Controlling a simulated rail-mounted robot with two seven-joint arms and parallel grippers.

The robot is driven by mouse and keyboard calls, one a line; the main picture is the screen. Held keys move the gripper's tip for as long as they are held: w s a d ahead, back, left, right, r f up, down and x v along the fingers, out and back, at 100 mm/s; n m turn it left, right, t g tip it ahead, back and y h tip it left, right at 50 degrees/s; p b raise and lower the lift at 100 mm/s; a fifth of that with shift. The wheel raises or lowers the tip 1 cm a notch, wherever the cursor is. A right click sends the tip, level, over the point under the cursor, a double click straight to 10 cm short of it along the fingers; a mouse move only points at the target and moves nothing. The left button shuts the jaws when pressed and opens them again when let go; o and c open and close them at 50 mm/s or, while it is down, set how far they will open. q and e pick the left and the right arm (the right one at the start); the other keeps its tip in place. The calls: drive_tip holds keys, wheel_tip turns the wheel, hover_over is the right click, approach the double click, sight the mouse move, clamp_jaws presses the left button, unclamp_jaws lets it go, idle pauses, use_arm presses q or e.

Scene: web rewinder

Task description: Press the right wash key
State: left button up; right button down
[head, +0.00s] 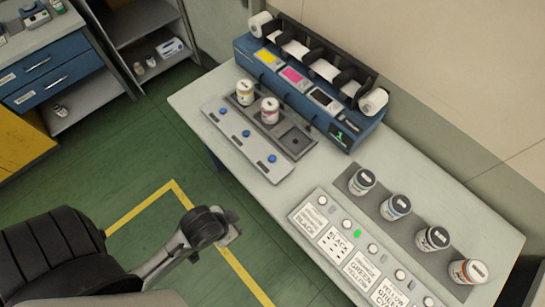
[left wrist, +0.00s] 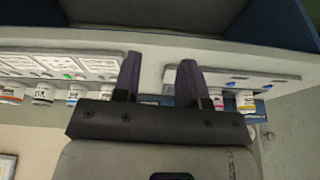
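A grey wash plate (head: 238,125) lies on the bench in front of the blue machine, with three blue keys along its front. The right wash key (head: 272,158) is the one nearest the label panel. The other keys are the middle one (head: 246,133) and the left one (head: 222,110). My left gripper (head: 230,229) is off the bench's front edge, apart from the keys. In the left wrist view its two dark fingers (left wrist: 160,80) are spread with nothing between them. Blue keys show right of the fingers there; which ones I cannot tell. My right gripper is not in view.
A label panel (head: 361,262) with round buttons and one green light is on the bench (head: 268,195). Several jars stand on a dark strip (head: 380,204) behind it. Two jars stand in the tray behind the keys. The blue machine (head: 300,85) holds white rolls.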

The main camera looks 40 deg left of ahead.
use_arm(q)
drive_tip(key=shift+d, duration=0.1)
drive_tip(key=c, duration=0.6)
clamp_jaws()
